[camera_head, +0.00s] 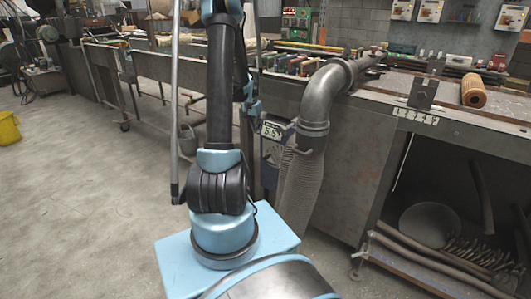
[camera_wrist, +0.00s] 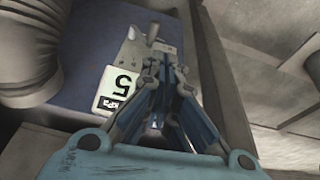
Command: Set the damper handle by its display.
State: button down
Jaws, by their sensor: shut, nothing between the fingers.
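The display (camera_head: 271,130) is a small pale panel beside the big grey duct; its digits look like 5.5 in the head view. A small grey metal piece with a rounded end (camera_wrist: 153,30), which looks like the damper handle, lies just beyond my fingertips. My gripper (camera_wrist: 160,58) is shut and empty; whether it touches that piece I cannot tell. In the head view my gripper (camera_head: 252,106) is small, just above and left of the display.
The curved metal duct (camera_head: 325,95) with a mesh tube (camera_head: 298,190) below it stands right of the display. A workbench (camera_head: 440,125) with a wooden roll (camera_head: 473,91) is further right. A bucket (camera_head: 187,135) stands behind my arm.

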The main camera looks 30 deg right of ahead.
jog(key=d+f, duration=0.3)
send_over(266, 156)
jog(key=shift+m, duration=0.4)
jog(key=f, duration=1.1)
jog(key=shift+w+d+f, duration=0.1)
jog(key=shift+w+f, duration=0.3)
jog(key=shift+s+f, duration=0.1)
jog(key=shift+f, duration=0.65)
jog(key=shift+d+f, duration=0.1)
jog(key=shift+d, duration=0.05)
